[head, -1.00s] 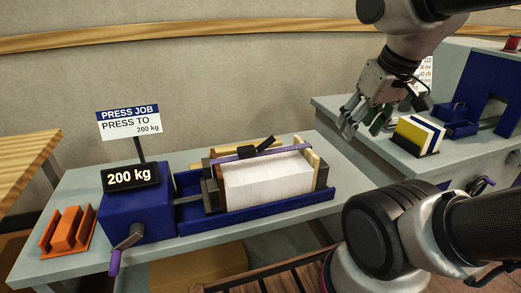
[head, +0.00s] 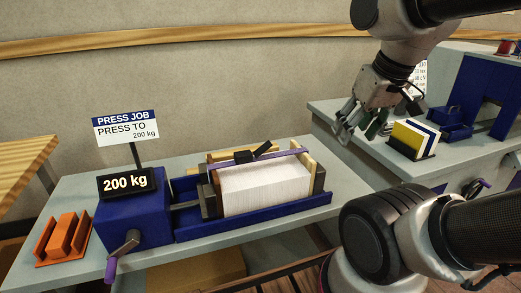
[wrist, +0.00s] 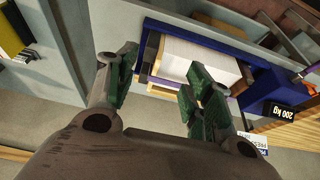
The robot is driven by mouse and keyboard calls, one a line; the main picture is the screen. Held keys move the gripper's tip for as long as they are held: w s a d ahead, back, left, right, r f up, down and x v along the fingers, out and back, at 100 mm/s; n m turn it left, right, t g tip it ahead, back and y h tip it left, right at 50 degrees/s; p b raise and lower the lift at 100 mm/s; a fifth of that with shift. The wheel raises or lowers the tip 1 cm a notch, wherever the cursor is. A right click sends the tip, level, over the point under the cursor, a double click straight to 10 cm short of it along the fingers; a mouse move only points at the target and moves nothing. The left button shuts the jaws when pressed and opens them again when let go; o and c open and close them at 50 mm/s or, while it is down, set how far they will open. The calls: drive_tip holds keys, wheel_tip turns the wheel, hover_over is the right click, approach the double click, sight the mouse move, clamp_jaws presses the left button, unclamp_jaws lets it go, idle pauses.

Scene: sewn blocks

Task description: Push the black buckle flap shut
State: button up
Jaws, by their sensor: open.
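The black buckle (head: 244,156) sits on a purple strap (head: 288,154) over the top of a white page block (head: 265,188) in the blue press. Its flap (head: 264,148) stands tilted up toward the right, apart from the strap at its free end. My gripper (head: 362,127) is open and empty, to the right of the press and higher than the block. In the wrist view, my gripper's green-padded fingers (wrist: 160,88) are spread, and the white block (wrist: 192,60) shows behind them. I cannot make out the buckle in that view.
The press's blue end box (head: 133,208) carries a 200 kg display (head: 127,183) and a crank. An orange holder (head: 62,238) stands at the left. On the right bench, a rack holds yellow and white boards (head: 413,138) near my gripper. Space above the block is clear.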

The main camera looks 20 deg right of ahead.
drive_tip(key=shift+a+f, duration=0.1)
drive_tip(key=shift+a, duration=0.05)
drive_tip(key=c, duration=0.5)
drive_tip(key=shift+w+a+f+n+g, duration=0.3)
drive_tip(key=shift+w+a+f+g, duration=0.2)
drive_tip(key=shift+w+f, duration=0.25)
clamp_jaws()
drive_tip(key=m+g+y, duration=0.1)
drive_tip(key=m+g, duration=0.2)
drive_tip(key=m, duration=1.6)
approach(263, 149)
drive_tip(key=shift+w+d+r, duration=0.2)
drive_tip(key=shift+d+r, duration=0.15)
drive_tip(key=shift+d, duration=0.2)
drive_tip(key=shift+w+d+r, duration=0.2)
drive_tip(key=shift+d+r, duration=0.15)
drive_tip(key=shift+d, duration=0.2)
drive_tip(key=shift+a+f, duration=0.15)
drive_tip(key=shift+f, duration=1.6)
drive_tip(key=shift+a+f, duration=0.15)
drive_tip(key=shift+f, duration=1.6)
